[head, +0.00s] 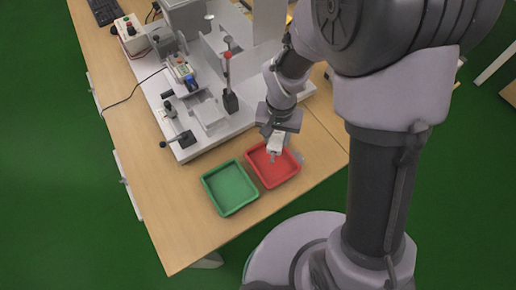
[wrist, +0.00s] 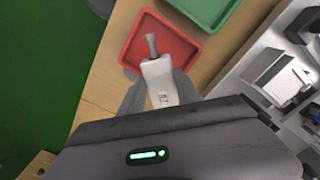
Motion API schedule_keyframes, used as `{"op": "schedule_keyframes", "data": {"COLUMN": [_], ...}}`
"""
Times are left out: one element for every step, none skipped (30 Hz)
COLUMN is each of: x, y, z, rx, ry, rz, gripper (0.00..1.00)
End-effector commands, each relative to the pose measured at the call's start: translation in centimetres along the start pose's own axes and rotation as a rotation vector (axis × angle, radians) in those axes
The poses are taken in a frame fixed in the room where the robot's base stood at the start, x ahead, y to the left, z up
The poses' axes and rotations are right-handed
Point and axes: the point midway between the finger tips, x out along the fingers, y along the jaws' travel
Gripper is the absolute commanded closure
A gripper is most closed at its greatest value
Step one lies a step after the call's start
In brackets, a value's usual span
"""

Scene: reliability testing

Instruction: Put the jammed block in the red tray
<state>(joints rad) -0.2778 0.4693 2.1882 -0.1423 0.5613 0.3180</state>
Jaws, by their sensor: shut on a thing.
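The red tray (head: 284,179) lies on the wooden table, right of the green tray. It also shows in the wrist view (wrist: 183,52). My gripper (head: 276,146) is over the red tray, pointing down. In the wrist view my gripper (wrist: 158,92) is shut on a white block (wrist: 160,84) with small dark marks and a grey pin-like end. The block's grey end reaches over the red tray's floor. I cannot tell whether it touches the tray.
The green tray (head: 230,187) stands close beside the red tray and looks empty. A white test machine (head: 205,125) with a red-knobbed lever (head: 228,70) stands behind the trays. A control box (head: 131,34) and a keyboard (head: 103,10) are at the back left. The table's front left is clear.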

Motion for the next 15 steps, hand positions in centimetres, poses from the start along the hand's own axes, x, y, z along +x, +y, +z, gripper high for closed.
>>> {"op": "schedule_keyframes", "data": {"x": [0.8, 1.6, 2.9, 3.8, 4.5, 5.4, 5.8, 6.2, 6.7, 7.0, 7.5, 8.2, 8.9, 9.5, 10.2], "y": [-0.2, -0.3, -0.3, -0.3, -0.3, -0.3, -0.3, -0.3, -0.3, -0.3, -0.3, -0.3, -0.3, -0.3, -0.3], "z": [0.2, 0.3, 0.4, 0.4, 0.4, 0.4, 0.3, 0.3, 0.3, 0.3, 0.3, 0.3, 0.3, 0.3, 0.3], "rx": [0.004, 0.006, 0.008, 0.009, 0.008, 0.008, 0.008, 0.008, 0.008, 0.008, 0.008, 0.008, 0.008, 0.008, 0.008], "ry": [-0.002, -0.003, -0.003, -0.003, -0.003, -0.003, -0.002, -0.002, -0.002, -0.001, -0.001, -0.002, -0.002, -0.002, -0.002], "rz": [0.001, 0.002, 0.002, 0.002, 0.002, 0.002, 0.001, 0.001, 0.001, 0.001, 0.001, 0.001, 0.001, 0.001, 0.001], "gripper": [1.0, 1.0, 1.0, 1.0, 1.0, 1.0, 1.0, 1.0, 1.0, 1.0, 1.0, 1.0, 1.0, 1.0, 1.0]}}
